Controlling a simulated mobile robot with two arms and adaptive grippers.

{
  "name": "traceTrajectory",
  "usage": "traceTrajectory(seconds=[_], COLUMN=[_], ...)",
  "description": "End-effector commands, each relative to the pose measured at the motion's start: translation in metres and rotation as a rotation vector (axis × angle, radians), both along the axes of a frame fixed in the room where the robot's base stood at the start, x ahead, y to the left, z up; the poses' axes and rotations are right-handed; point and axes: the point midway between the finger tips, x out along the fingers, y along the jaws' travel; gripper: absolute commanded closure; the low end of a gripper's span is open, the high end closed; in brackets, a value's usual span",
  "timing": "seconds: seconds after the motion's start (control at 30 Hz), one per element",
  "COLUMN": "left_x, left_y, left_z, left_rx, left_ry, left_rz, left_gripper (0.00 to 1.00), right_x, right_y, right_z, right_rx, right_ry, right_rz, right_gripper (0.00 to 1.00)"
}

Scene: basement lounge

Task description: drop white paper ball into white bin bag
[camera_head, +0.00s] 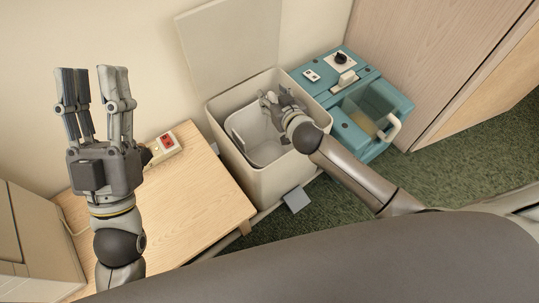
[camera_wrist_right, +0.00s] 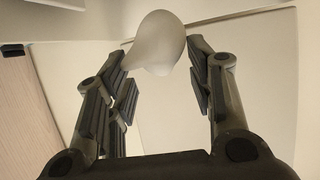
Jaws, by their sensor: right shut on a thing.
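A beige bin (camera_head: 283,180) stands against the wall with its square lid (camera_head: 228,45) raised. A pale inner liner (camera_head: 262,146) shows inside it; I cannot tell its material. My right gripper (camera_head: 271,98) is over the bin's opening, near the back rim. In the right wrist view, a smooth, rounded off-white thing, likely the paper ball (camera_wrist_right: 156,42), sits between the fingertips of my right gripper (camera_wrist_right: 160,75), which is shut on it. In the head view the ball cannot be made out. My left gripper (camera_head: 94,72) is open and empty, fingers up, left of the bin.
A teal machine (camera_head: 352,92) with a clear tank stands close to the bin's right side. A low wooden table (camera_head: 192,200) is on the left, with a power strip (camera_head: 163,147) on it. A wooden cabinet (camera_head: 420,60) is at right. Green carpet (camera_head: 445,160) is clear.

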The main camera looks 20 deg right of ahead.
Motion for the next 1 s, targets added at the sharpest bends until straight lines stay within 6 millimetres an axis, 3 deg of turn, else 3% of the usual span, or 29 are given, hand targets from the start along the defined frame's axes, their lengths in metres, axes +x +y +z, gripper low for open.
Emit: traceTrajectory(seconds=[0.47,0.5,0.67,1.0], left_x=[-0.0093,-0.0093,-0.0093,-0.0087], left_y=[0.0012,0.0012,0.0012,0.0013], left_z=[0.0083,0.0083,0.0083,0.0076], left_rx=[-0.020,-0.020,-0.019,-0.019], left_ry=[-0.065,-0.065,-0.064,-0.061], left_rz=[-0.004,-0.004,-0.004,-0.004], left_gripper=[0.60,0.60,0.60,0.60], right_x=[0.0001,0.0001,0.0000,-0.0005], right_y=[0.0000,0.0000,0.0000,0.0000], right_z=[-0.0022,-0.0022,-0.0023,-0.0023], right_rx=[-0.001,-0.001,-0.001,0.000], right_ry=[0.000,0.000,0.000,0.000], right_rz=[0.000,0.000,0.000,0.000], right_gripper=[0.61,0.49,0.28,0.26])
